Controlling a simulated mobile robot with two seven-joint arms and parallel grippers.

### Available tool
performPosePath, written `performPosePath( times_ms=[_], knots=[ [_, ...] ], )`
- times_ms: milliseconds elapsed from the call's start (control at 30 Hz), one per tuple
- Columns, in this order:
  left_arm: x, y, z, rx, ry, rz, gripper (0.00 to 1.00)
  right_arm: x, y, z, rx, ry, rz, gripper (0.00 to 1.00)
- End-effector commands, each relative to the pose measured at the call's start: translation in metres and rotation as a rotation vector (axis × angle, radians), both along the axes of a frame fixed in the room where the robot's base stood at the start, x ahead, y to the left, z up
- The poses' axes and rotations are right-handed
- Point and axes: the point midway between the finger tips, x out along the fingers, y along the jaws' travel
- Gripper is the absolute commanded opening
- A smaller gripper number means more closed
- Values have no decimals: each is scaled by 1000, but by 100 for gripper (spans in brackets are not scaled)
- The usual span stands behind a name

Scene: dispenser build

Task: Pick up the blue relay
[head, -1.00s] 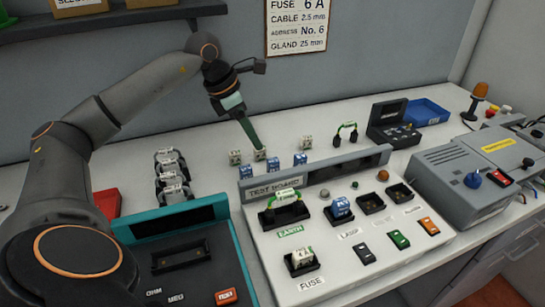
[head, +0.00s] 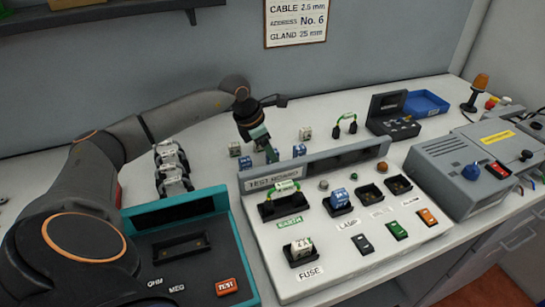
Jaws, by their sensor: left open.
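Small blue blocks with white markings stand in a row on the bench behind the test board: a left one (head: 245,163), a middle one (head: 273,156) and a right one (head: 299,151). Another blue block (head: 340,199) sits in the lamp socket of the test board. Which of them is the relay I cannot read. My left gripper (head: 267,147) points down just behind the middle blue block, close to it. It is open; its fingertips are small and partly hidden, and I cannot tell whether they touch the block. My right gripper is not in view.
Whitish blocks (head: 305,133) stand behind the blue row. The test board's (head: 320,171) raised back panel stands just in front of it.

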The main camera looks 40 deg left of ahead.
Motion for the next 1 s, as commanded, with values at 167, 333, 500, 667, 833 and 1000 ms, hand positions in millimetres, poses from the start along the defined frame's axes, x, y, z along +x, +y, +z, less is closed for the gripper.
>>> performPosePath(
  times_ms=[167, 333, 500, 667, 833, 1000],
  knots=[
    [2, 0, -4, 2, -1, 0, 65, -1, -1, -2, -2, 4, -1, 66],
    [1, 0, -4, 1, -1, -1, 58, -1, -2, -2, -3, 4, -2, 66],
    [1, 0, -4, 1, -1, -1, 39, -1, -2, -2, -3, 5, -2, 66],
    [1, 0, -4, 1, 0, 0, 21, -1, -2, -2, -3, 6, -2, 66],
    [1, 0, -4, 1, 0, 0, 2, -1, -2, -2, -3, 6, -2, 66],
    [1, 0, -4, 0, -1, 0, 0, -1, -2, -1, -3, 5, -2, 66]
  ],
)
